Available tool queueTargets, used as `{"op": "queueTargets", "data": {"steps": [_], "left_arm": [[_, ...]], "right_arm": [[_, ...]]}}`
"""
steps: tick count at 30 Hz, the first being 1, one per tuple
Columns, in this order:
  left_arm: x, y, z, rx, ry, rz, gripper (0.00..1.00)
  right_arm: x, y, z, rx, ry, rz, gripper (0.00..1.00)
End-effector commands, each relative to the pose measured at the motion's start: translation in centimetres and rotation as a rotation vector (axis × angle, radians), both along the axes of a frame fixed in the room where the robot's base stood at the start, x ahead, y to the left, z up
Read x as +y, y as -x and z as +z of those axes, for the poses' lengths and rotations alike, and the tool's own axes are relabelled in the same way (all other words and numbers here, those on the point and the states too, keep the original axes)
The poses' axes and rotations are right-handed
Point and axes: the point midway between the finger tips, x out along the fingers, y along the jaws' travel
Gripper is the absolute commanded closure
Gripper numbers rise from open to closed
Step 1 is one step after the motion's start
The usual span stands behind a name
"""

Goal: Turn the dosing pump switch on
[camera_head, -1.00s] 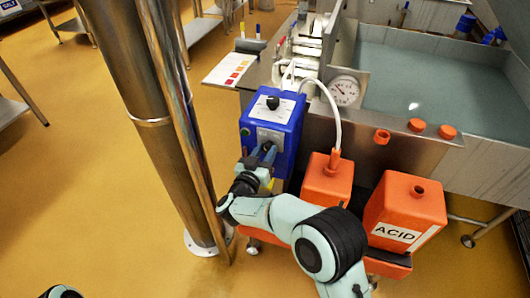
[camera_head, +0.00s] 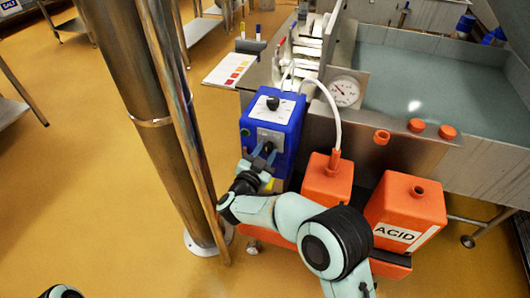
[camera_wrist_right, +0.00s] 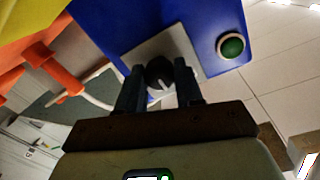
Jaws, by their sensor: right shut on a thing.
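The dosing pump (camera_head: 286,118) is a blue box beside the steel vat. The dosing pump switch is a black rotary knob on a pale plate on its front. In the right wrist view the switch (camera_wrist_right: 159,72) sits between my two fingers, with a white pointer mark on it. My right gripper (camera_head: 264,153) reaches the pump front from below and is shut on the switch; it also shows in the right wrist view (camera_wrist_right: 159,80). In the head view the fingers partly hide the switch. My left gripper is not in view.
A second black knob (camera_head: 273,103) is on the pump's top. A green button (camera_wrist_right: 231,46) is beside the switch plate. An orange canister (camera_head: 328,181) with a white hose and an orange ACID canister (camera_head: 407,207) stand right. A steel column (camera_head: 150,120) stands left.

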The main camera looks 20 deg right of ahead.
Motion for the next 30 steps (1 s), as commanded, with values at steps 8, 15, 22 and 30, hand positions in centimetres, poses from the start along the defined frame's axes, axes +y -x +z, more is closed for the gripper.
{"op": "queueTargets", "data": {"steps": [8, 15, 22, 30], "left_arm": [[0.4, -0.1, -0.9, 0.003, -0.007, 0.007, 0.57], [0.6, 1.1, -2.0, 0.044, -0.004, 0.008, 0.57], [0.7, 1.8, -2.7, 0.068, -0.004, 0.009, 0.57], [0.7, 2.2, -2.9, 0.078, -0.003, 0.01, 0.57]], "right_arm": [[0.0, 0.1, -0.3, -0.135, -0.209, 0.0, 0.95], [0.0, 0.1, -0.2, -0.228, -0.346, -0.001, 0.95], [0.0, 0.1, -0.2, -0.281, -0.425, -0.001, 0.95], [0.0, 0.1, -0.2, -0.303, -0.459, -0.001, 0.95]]}}
